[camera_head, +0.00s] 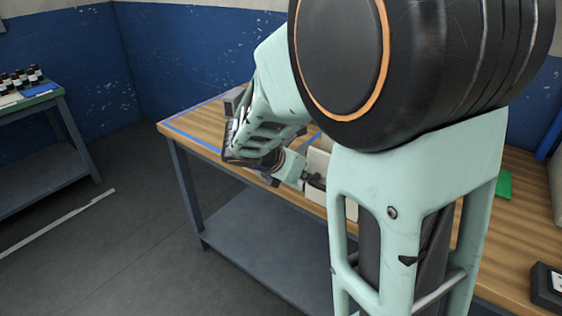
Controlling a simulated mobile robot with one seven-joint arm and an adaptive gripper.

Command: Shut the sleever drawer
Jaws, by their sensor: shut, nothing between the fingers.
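A cream-coloured machine, which looks like the sleever (318,161), stands on the wooden bench, mostly hidden behind my arm. A lower cream part at the bench's front edge may be its drawer (316,195); how far it stands out I cannot tell. My gripper (314,180) is small and dark in the view, at the end of my pale green arm. It is shut and empty, close in front of the cream parts. Whether it touches them I cannot tell.
The wooden bench (190,122) has a blue tape line near its left end and a grey shelf below. A green item (504,184) and a dark box (547,288) lie at the right. A side table (35,97) with several small bottles stands far left.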

